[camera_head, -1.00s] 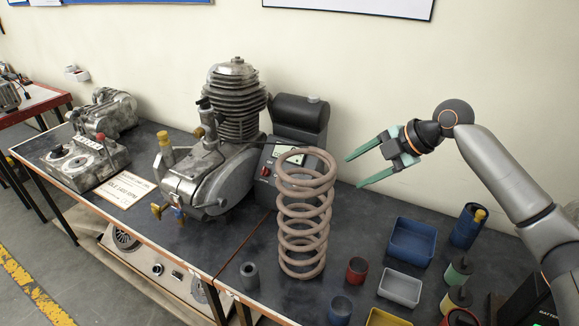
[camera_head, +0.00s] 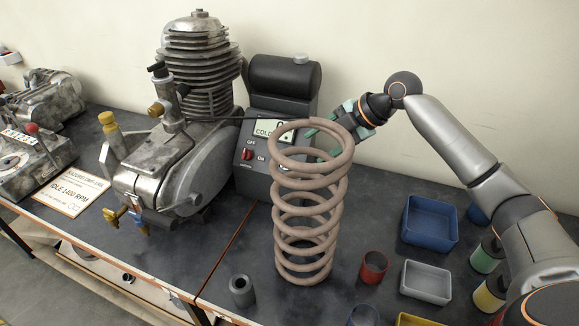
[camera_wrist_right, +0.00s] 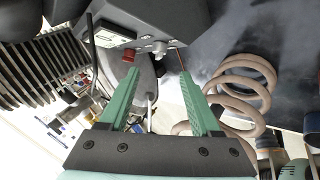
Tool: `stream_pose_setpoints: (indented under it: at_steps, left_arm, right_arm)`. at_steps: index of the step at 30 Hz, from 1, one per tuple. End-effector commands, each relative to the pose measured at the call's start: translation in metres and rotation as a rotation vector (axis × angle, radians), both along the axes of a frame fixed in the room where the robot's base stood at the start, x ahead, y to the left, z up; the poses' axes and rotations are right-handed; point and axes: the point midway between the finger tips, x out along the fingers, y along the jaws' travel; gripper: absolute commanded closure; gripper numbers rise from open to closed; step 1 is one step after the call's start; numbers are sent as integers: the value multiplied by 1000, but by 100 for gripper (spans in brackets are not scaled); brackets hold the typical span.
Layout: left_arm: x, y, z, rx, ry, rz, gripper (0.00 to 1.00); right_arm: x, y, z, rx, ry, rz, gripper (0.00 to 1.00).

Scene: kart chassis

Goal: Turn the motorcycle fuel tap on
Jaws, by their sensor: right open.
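The grey engine (camera_head: 175,170) stands on the bench with a finned cylinder. A dark box (camera_head: 283,115) behind the engine has a display, a red knob (camera_head: 246,155) and OFF/ON marks. I cannot tell for sure which part is the fuel tap. My right gripper (camera_head: 318,145) is open and empty, right of the box and partly hidden by the coil spring. In the wrist view its fingers (camera_wrist_right: 160,85) point towards the box (camera_wrist_right: 150,22) and red knob (camera_wrist_right: 128,55).
A tall coil spring (camera_head: 308,225) stands in front of my right gripper. A blue bin (camera_head: 430,222), a grey bin (camera_head: 426,282) and several small cups stand at the right. A card (camera_head: 70,192) reading IDLE 1400 RPM lies left of the engine.

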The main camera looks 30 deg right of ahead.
Motion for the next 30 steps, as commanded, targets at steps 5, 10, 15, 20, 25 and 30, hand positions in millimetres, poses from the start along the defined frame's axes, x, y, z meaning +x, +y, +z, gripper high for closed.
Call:
stream_pose_setpoints:
  at_steps: [5,10,15,20,25,30]
  left_arm:
    - [4,0,6,-1,-14,1,50]
    - [5,0,8,-1,-17,1,50]
    - [5,1,9,-1,-17,1,50]
    - [5,1,9,0,-16,2,50]
    - [5,1,8,0,-15,2,50]
    - [5,1,8,0,-15,3,50]
  right_arm:
    - [18,18,-25,4,3,2,36]
    - [36,33,-51,4,2,1,36]
    - [49,43,-70,3,2,1,36]
    - [54,48,-79,2,2,1,36]
    - [56,49,-81,0,1,0,36]
    - [55,49,-81,1,0,1,39]
